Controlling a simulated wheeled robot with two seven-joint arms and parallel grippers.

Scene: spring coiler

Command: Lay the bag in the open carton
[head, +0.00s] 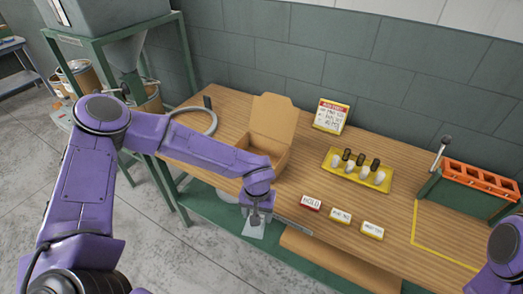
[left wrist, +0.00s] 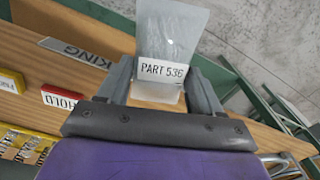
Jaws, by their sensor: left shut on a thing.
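The bag (head: 253,229) is a small clear-grey pouch with a white label reading PART 536; it also shows in the left wrist view (left wrist: 172,38). My left gripper (head: 256,212) is shut on the bag near its label and holds it by the front edge of the bench. The left wrist view shows the two fingers (left wrist: 160,84) on either side of the bag. The open carton (head: 271,115) is brown cardboard with its lid standing up, behind my left forearm, which hides part of it. My right gripper is out of view; only part of its arm shows at lower right.
On the wooden bench (head: 405,165) stand a yellow tray (head: 342,178) with several small parts, a red HOLD sign (head: 311,203), two yellow-edged signs (head: 341,216), a notice (head: 331,116) and an orange rack (head: 481,180).

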